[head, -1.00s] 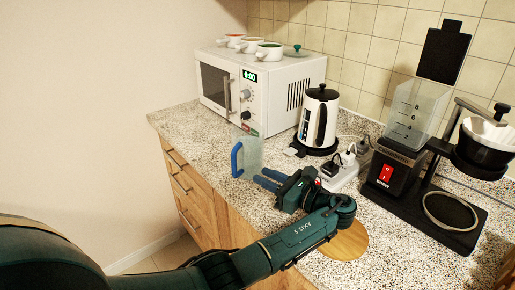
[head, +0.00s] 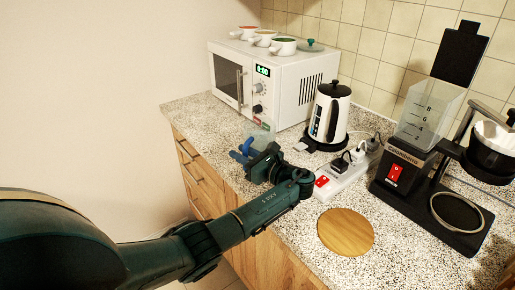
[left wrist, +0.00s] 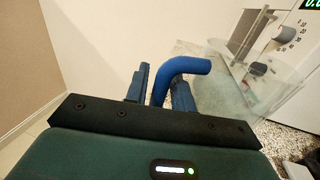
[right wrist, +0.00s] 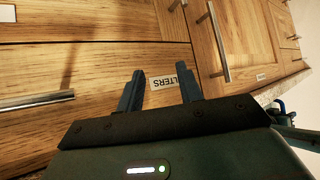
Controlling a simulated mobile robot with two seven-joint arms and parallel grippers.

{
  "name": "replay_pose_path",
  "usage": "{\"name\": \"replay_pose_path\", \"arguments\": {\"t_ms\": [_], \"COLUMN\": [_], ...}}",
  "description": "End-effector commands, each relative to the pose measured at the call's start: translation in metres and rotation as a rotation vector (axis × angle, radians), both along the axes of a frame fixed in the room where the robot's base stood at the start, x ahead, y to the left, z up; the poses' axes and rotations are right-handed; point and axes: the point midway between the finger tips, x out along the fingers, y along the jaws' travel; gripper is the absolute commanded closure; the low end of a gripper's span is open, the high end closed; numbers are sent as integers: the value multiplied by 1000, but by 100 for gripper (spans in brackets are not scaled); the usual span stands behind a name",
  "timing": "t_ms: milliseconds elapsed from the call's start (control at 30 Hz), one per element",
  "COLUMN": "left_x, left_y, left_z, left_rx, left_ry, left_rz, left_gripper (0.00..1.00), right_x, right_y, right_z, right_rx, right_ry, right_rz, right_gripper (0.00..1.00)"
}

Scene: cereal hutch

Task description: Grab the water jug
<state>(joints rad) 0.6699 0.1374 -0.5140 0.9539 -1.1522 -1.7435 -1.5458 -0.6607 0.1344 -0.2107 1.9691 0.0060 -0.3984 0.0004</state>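The water jug is a clear, see-through vessel (head: 265,134) with a blue handle (head: 242,151), standing on the counter in front of the microwave. My left gripper (head: 252,160) is at the handle and hides much of the jug in the head view. In the left wrist view, the blue handle (left wrist: 187,66) passes between my left fingers, and the clear jug body (left wrist: 245,85) is to the right. These fingers look apart; firm contact with the handle cannot be made out. My right gripper (right wrist: 160,88) is open and empty, facing wooden drawer fronts.
A white microwave (head: 290,82) with several small bowls on top stands behind the jug. A kettle (head: 329,112), a power strip (head: 345,172) and a coffee maker (head: 400,170) stand to the right. A round wooden board (head: 345,232) lies on the counter (head: 300,240).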

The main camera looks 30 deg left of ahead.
Motion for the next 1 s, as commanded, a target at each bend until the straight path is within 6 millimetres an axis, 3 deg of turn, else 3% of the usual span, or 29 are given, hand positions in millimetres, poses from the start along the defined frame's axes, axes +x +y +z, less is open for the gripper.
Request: {"name": "replay_pose_path", "arguments": {"t_ms": [100,267,600,1000], "left_x": [1,2,1,1], "left_y": [10,10,10,10], "left_z": [0,0,0,0], "left_rx": [-1,-2,-1,-1], "left_ry": [-1,-1,-1,-1], "left_rz": [1,0,0,0], "left_gripper": [75,75,100,100], "right_x": [4,4,2,3], "right_y": [0,-1,-2,-1], "right_z": [2,-1,-2,1], "right_rx": [-3,-7,-9,-7], "right_ry": [-6,-2,1,-6], "right_rz": [2,4,7,8], "right_gripper": [64,64,64,64]}}
